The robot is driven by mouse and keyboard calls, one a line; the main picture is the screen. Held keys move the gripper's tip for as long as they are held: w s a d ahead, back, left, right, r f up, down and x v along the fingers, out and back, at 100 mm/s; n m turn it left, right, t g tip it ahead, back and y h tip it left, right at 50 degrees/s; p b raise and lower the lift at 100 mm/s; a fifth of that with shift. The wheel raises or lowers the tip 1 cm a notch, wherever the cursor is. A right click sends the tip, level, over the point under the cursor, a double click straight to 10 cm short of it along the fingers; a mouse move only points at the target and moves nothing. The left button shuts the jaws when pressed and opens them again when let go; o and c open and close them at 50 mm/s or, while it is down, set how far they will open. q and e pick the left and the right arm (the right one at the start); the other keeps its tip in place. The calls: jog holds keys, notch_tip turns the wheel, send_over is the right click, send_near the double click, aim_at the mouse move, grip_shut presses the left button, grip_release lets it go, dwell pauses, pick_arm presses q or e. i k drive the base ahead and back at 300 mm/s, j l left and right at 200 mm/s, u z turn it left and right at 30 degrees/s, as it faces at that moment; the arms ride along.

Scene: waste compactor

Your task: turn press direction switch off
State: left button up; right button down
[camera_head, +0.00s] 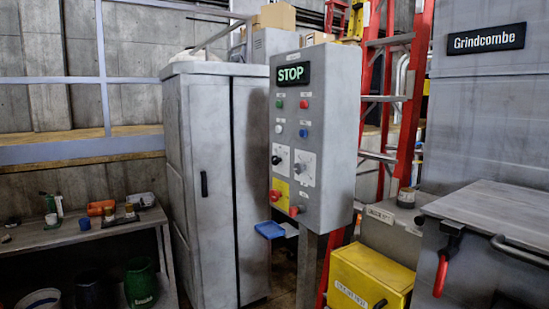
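A grey control box (330,130) on a post stands right of centre, with a lit green STOP sign (293,74) at its top. Below the sign are small green, red, white and blue buttons. Under the buttons sit two rotary switches on pale plates, a left switch (277,160) and a right switch (299,168). Lower down are two red knobs, a left one (275,195) by a yellow plate and a right one (295,210). The labels are too small to read, so I cannot tell which is the press direction switch. Neither gripper is in view.
A tall grey cabinet (208,180) stands left of the box. A cluttered workbench (80,232) is at the left. Right of the box are a red ladder (410,100), a yellow box (368,275) and a large grey machine (490,215) with a red-handled lever (441,275).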

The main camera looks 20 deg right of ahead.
aim_at(276, 160)
jog(key=i+j+z, duration=0.1)
jog(key=i+z, duration=0.2)
jog(key=z, duration=0.15)
jog(key=i+j+z, duration=0.15)
jog(key=i+z, duration=0.25)
jog(key=i+j+z, duration=0.15)
jog(key=j+z, duration=0.15)
jog(key=z, duration=0.15)
jog(key=i+j+z, duration=0.2)
jog(key=j+z, duration=0.2)
jog(key=i+j+z, duration=0.2)
jog(key=j+z, duration=0.25)
jog(key=i+j+z, duration=0.1)
jog(key=j+z, duration=0.3)
jog(key=l, duration=0.1)
